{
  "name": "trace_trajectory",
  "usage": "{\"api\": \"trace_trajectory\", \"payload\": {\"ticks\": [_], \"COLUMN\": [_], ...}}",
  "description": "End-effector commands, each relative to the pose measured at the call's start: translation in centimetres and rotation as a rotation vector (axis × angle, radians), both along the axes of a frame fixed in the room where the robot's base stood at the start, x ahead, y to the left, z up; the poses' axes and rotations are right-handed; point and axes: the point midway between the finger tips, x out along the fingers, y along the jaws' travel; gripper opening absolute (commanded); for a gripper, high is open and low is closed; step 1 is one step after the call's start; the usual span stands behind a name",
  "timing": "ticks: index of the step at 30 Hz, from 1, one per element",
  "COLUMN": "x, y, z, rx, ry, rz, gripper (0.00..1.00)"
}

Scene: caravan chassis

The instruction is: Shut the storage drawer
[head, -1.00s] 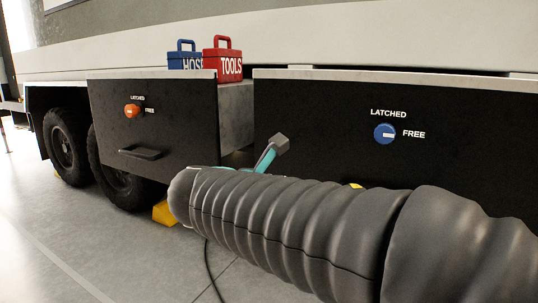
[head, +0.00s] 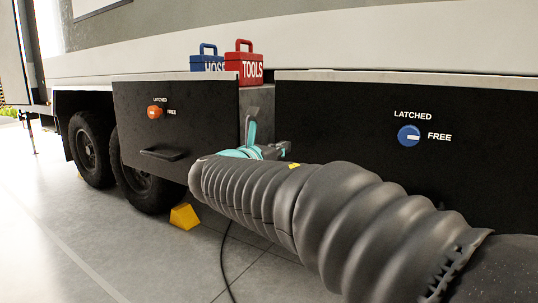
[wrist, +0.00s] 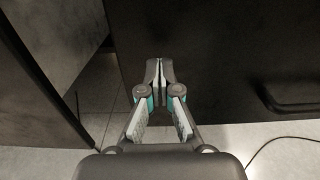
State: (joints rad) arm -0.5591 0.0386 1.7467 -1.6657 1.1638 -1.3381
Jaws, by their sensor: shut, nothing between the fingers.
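The left drawer (head: 205,130) stands pulled out, its grey side showing. Its dark front has a handle (head: 165,153) and an orange knob (head: 155,112) that appears turned to FREE. In the wrist view its front (wrist: 30,110) fills the left. My gripper (head: 265,140) is beside its right edge, near the gap between the drawers. The wrist view shows my gripper (wrist: 158,72) shut and empty, in front of the right drawer's dark front (wrist: 220,50). I cannot tell whether it touches anything.
The right drawer front (head: 340,120) has a blue knob (head: 409,136) turned to FREE. A yellow chock (head: 184,216) and a black cable (head: 226,260) lie on the floor.

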Motion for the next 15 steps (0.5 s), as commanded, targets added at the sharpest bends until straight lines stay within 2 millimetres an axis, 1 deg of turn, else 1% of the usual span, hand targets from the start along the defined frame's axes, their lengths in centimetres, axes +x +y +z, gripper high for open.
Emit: {"api": "trace_trajectory", "payload": {"ticks": [3, 6, 9, 15], "x": [1.5, 2.4, 3.0, 3.3], "y": [-1.1, -1.7, -2.0, -2.2], "z": [0.0, 0.0, 0.0, 0.0], "rx": [0.001, 0.001, 0.002, 0.002], "ry": [-0.001, 0.000, 0.000, 0.000], "rz": [-0.003, -0.002, 0.000, 0.000], "gripper": [0.00, 0.00, 0.00, 0.00]}}
